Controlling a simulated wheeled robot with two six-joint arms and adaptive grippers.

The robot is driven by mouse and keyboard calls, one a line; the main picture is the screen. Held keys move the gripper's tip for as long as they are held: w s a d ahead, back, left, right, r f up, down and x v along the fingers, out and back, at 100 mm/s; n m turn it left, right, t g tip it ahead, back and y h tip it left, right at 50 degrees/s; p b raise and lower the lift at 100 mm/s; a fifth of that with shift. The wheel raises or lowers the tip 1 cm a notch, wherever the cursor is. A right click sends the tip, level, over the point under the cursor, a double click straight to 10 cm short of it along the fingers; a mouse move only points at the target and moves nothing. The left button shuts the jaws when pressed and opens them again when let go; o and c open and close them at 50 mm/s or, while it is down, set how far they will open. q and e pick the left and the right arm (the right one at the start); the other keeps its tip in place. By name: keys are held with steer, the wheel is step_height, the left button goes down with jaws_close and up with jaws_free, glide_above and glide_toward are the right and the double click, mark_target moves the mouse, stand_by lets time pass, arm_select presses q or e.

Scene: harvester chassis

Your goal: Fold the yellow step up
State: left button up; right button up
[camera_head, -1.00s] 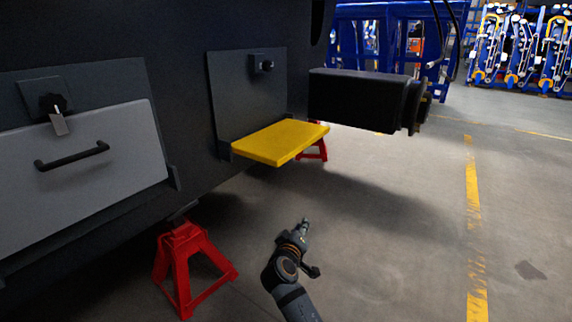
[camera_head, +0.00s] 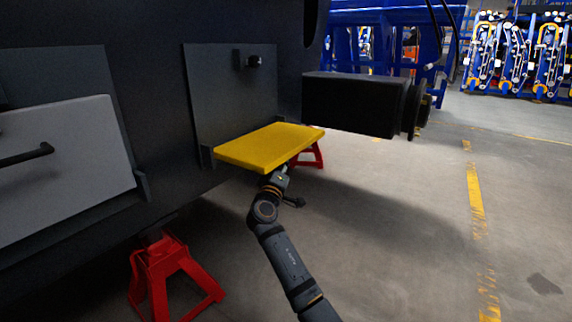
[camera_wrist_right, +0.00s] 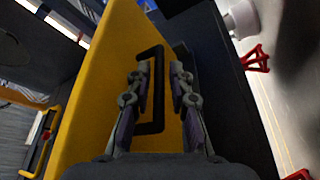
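The yellow step (camera_head: 268,147) sticks out roughly level from a dark panel on the chassis. In the right wrist view its yellow face (camera_wrist_right: 105,85) carries a black handle (camera_wrist_right: 159,105). My right gripper (camera_wrist_right: 162,78) is open there, its two fingers on either side of the handle's long bar, with gaps visible. In the head view my right arm reaches up to the step's near underside, and the step hides the fingertips. The handle is not visible in the head view. My left gripper is not in view.
A black latch knob (camera_head: 254,62) is on the panel above the step. A black cylinder housing (camera_head: 355,103) juts out at the right. A grey panel with a handle (camera_head: 65,165) is at the left. A red stand (camera_head: 170,275) is below. The floor at right is clear.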

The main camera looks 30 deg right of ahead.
steer(key=shift+b+x, duration=0.3)
steer(key=shift+x, duration=0.95)
steer(key=shift+c, duration=0.3)
jaws_close()
